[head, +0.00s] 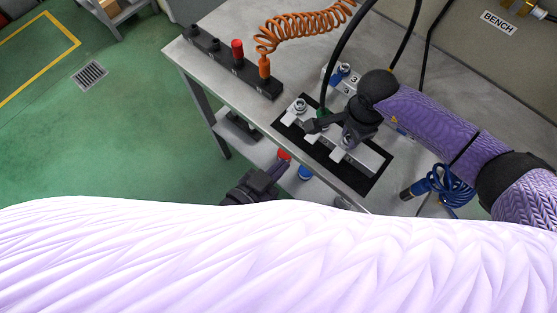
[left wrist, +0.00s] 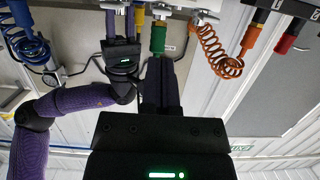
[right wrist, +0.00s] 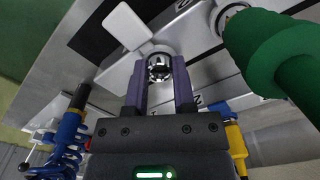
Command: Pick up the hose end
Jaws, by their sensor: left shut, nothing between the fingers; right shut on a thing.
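A green hose end (head: 322,113) stands in the slotted fixture on the bench, with a black hose rising from it. It also shows in the left wrist view (left wrist: 158,38) and large in the right wrist view (right wrist: 270,50). My right gripper (head: 318,126) is beside it, over the fixture. In the right wrist view its fingers (right wrist: 160,85) close around a small metal fitting (right wrist: 158,68). My left gripper (head: 277,168) is low at the bench's front edge, mostly hidden by my arm. Its fingers (left wrist: 163,82) are together and empty, below the green hose end in the left wrist view.
A black rack (head: 225,62) holds an orange end (head: 264,66) with an orange coiled hose and a red end (head: 237,50). A blue coiled hose (head: 445,187) is at the right. White tabs (head: 340,154) stick out of the fixture. Free green floor lies left.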

